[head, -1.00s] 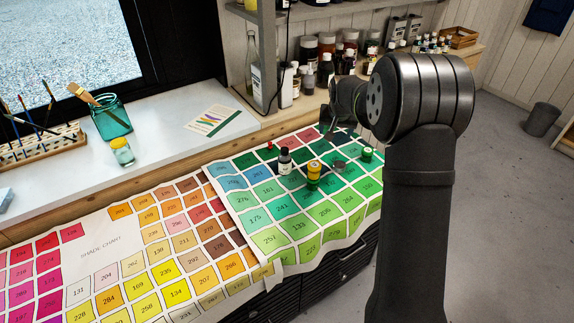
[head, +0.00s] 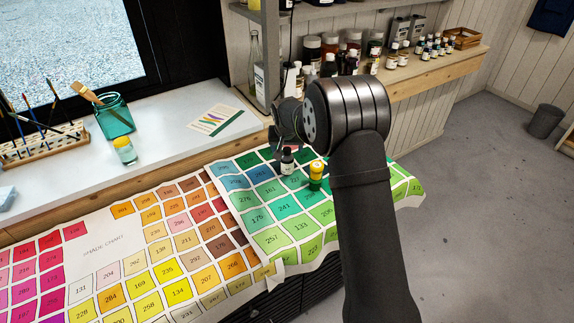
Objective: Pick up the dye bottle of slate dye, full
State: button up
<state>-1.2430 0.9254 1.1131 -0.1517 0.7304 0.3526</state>
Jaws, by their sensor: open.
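A small dark bottle with a black cap and pale label (head: 287,161) stands upright on the shade chart (head: 257,217). It may be the slate dye bottle, but its label is too small to read. My gripper (head: 279,137) is open, seen small and partly from behind, just above and slightly left of this bottle in the picture. I see nothing held in it. Whether it touches the bottle cap cannot be told.
My arm covers the chart's right part. Behind are shelf bottles (head: 331,64).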

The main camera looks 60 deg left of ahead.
aim_at(287, 156)
jog(key=shift+x, duration=3.6)
jog(key=shift+a+r, duration=0.1)
jog(key=c, duration=1.1)
